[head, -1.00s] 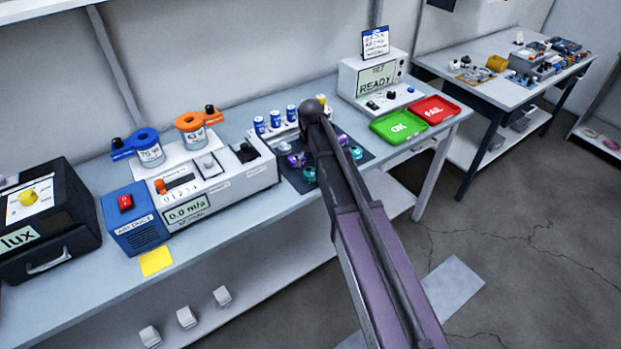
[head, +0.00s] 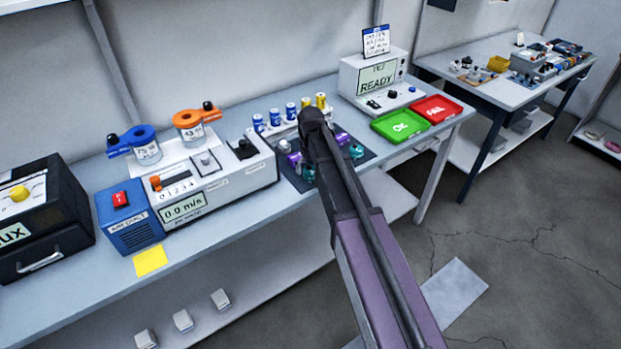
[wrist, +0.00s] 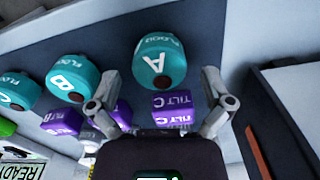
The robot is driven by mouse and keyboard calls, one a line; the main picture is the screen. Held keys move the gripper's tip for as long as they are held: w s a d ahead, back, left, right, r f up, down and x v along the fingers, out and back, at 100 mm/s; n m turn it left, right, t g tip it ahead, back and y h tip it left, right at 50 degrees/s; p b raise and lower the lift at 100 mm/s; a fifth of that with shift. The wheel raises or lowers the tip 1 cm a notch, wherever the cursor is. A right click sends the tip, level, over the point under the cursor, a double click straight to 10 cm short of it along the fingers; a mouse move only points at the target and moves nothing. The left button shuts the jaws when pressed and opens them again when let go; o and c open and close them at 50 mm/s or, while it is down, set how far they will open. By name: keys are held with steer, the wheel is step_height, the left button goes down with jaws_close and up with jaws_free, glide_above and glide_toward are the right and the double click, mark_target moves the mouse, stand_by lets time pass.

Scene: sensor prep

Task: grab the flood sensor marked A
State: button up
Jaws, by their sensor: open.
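The flood sensor marked A (wrist: 160,62) is a teal round-topped piece with a white letter, on the dark mat in the wrist view. My gripper (wrist: 160,82) is open, one finger on each side of the view, with sensor A ahead of the gap between them. Whether either finger touches it I cannot tell. Teal flood sensor B (wrist: 73,78) lies to its left, partly beside the left finger. A purple tilt sensor C (wrist: 172,104) sits just below A in the picture. In the head view my arm hides the gripper; teal sensors (head: 356,152) show beside it.
Another teal flood sensor (wrist: 14,92) is at the far left of the wrist view. Blue batteries (head: 290,111) stand behind the mat. A white tester reading READY (head: 375,80), a green tray (head: 398,126) and a red tray (head: 437,109) are at right; an air-speed device (head: 205,185) is left.

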steer(key=shift+f+b, duration=0.55)
steer(key=shift+f, duration=0.25)
steer(key=c, duration=1.1)
